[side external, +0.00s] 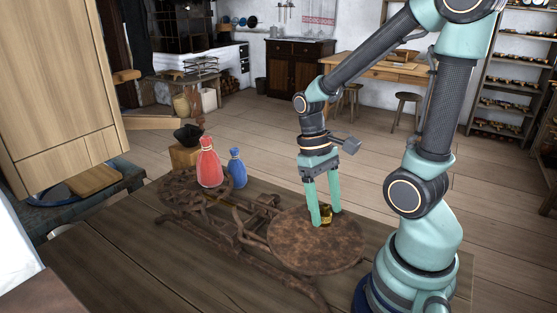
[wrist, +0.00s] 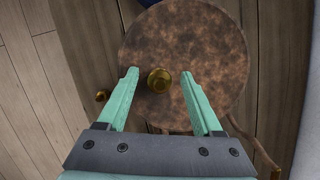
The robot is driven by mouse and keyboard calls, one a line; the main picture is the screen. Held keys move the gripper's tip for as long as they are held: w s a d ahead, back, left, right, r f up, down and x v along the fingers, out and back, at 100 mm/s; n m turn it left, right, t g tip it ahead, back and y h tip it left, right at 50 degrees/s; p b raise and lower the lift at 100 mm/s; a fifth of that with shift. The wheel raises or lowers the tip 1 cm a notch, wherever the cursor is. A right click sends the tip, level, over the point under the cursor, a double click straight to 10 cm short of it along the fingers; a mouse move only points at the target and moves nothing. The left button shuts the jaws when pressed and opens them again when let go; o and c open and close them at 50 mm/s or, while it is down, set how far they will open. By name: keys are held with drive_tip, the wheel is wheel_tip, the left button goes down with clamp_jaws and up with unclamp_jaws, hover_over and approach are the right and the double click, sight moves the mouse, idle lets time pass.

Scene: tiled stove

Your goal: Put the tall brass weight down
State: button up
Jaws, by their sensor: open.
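The brass weight (side external: 327,216) stands on the round rusty plate (side external: 290,255) of a balance scale. My gripper (side external: 326,217) is open, pointing down, with one finger on each side of the weight. In the wrist view the weight (wrist: 159,80) shows from above, with my fingertips (wrist: 159,74) apart and a gap on both sides of it. It seems to stand upright on the plate (wrist: 205,45). In the side view the fingers partly hide the weight.
A smaller brass piece (wrist: 102,96) lies off the plate's left edge in the wrist view. A red bag (side external: 208,165) and a blue bag (side external: 237,170) stand at the scale's other plate (side external: 180,190). Bare wooden table (side external: 130,255) lies in front of the scale.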

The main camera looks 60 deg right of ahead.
drive_tip(key=v, duration=1.1)
drive_tip(key=w+a+r+n+t+h, duration=0.1)
drive_tip(key=w+a+n+t, duration=0.2)
drive_tip(key=w+a+t, duration=0.3)
drive_tip(key=a+t, duration=0.1)
drive_tip(key=t, duration=0.1)
drive_tip(key=shift+r+t, duration=0.2)
drive_tip(key=shift+t, duration=0.2)
idle(0.4)
